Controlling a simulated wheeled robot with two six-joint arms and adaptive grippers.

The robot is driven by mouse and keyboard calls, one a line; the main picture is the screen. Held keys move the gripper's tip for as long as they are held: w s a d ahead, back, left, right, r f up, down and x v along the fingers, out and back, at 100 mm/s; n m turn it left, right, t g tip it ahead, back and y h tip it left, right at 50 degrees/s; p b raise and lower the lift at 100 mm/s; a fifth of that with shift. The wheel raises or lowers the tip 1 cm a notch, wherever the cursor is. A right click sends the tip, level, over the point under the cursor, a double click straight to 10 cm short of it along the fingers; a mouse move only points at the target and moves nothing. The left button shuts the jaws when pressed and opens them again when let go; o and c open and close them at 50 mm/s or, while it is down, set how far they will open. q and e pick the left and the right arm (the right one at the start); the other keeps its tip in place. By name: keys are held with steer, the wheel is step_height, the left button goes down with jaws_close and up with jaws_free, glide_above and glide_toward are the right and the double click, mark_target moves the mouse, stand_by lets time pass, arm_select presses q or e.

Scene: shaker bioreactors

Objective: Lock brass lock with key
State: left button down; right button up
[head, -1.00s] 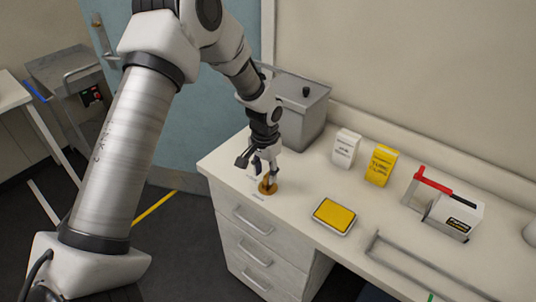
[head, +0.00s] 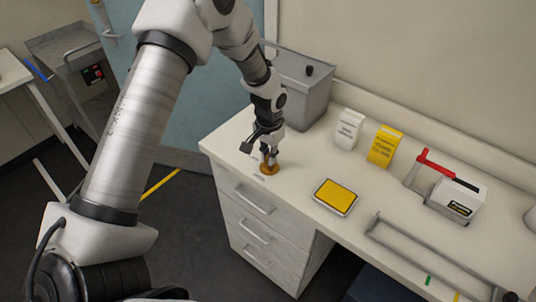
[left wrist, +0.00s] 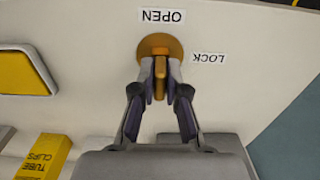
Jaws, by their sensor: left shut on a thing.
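The brass lock (head: 270,170) is a round brass disc set in the worktop near its left front corner. It also shows in the left wrist view (left wrist: 149,46). The key (left wrist: 160,72) stands in the lock, a flat brass piece. My left gripper (head: 268,158) points down over the lock, its two fingers shut on the key. In the left wrist view, the OPEN label (left wrist: 162,16) is above the disc and the LOCK label (left wrist: 208,57) is right of it, both upside down. The key lines up roughly toward OPEN. My right gripper is not in view.
A grey metal box (head: 304,88) stands behind the gripper. White (head: 348,130) and yellow (head: 385,147) cartons, a yellow-topped tray (head: 335,197) and a red-handled device (head: 457,199) are to the right. The worktop around the lock is clear.

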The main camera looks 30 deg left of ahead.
arm_select(q)
steer(key=shift+f, duration=0.2)
steer(key=shift+r+n+p, duration=0.15)
steer(key=shift+n+p, duration=0.3)
steer(key=shift+n, duration=0.15)
steer(key=shift+n+p, duration=0.55)
steer(key=shift+n, duration=0.55)
steer(key=shift+d+f+n, duration=0.1)
steer(key=shift+f+n, duration=0.1)
steer(key=shift+n, duration=0.5)
